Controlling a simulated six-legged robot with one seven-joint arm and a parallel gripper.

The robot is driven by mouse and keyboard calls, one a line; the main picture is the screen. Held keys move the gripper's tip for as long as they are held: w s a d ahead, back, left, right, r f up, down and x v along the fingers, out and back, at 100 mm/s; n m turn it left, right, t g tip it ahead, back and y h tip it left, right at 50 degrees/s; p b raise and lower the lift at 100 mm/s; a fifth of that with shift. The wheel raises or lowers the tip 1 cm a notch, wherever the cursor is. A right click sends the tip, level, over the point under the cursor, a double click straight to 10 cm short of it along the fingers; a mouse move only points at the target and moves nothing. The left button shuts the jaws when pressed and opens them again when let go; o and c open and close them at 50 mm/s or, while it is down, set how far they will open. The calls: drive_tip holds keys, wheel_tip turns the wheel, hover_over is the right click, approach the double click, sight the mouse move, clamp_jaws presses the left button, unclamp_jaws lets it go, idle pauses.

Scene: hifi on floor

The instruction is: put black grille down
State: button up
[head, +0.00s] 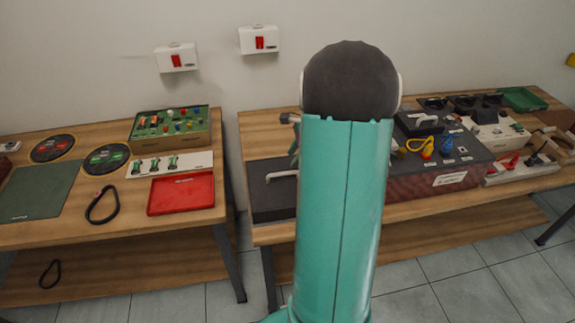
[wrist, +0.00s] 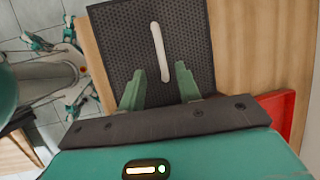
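The black grille (wrist: 118,40) is a dark perforated panel with a pale bar handle (wrist: 157,45). In the wrist view it lies over the wooden bench top. My gripper (wrist: 160,72) is open, its two green fingers apart over the panel. The near end of the handle shows between the fingertips, with gaps on both sides. In the head view a dark panel with a pale handle (head: 270,200) sits at the left end of the right bench, partly hidden by my arm. My gripper is hidden in the head view.
The hifi box (head: 462,178) stands on the right bench, with knobs and cables on top. A red tray (head: 182,194) and a green panel box (head: 170,127) are on the left bench. A gap separates the benches. Bare wood (wrist: 240,50) shows right of the grille.

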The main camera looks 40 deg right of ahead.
drive_tip(key=v, duration=0.3)
drive_tip(key=shift+r, duration=0.15)
drive_tip(key=a+r+n+h, duration=0.1)
drive_tip(key=a+r+n, duration=0.4)
drive_tip(key=a, duration=0.5)
drive_tip(key=a+r+n, duration=0.5)
drive_tip(key=a, duration=0.4)
drive_tip(key=s+a+r+n, duration=0.1)
drive_tip(key=s+a+n, duration=0.4)
drive_tip(key=a+n, duration=0.2)
drive_tip(key=s+a+r+n+t+h, duration=0.1)
drive_tip(key=s+a+r+n, duration=0.1)
drive_tip(key=s+a+n, duration=0.4)
drive_tip(key=a+n, duration=0.1)
drive_tip(key=a, duration=0.3)
drive_tip(key=shift+s+a+r, duration=0.2)
drive_tip(key=shift+s, duration=0.1)
drive_tip(key=shift+d, duration=0.2)
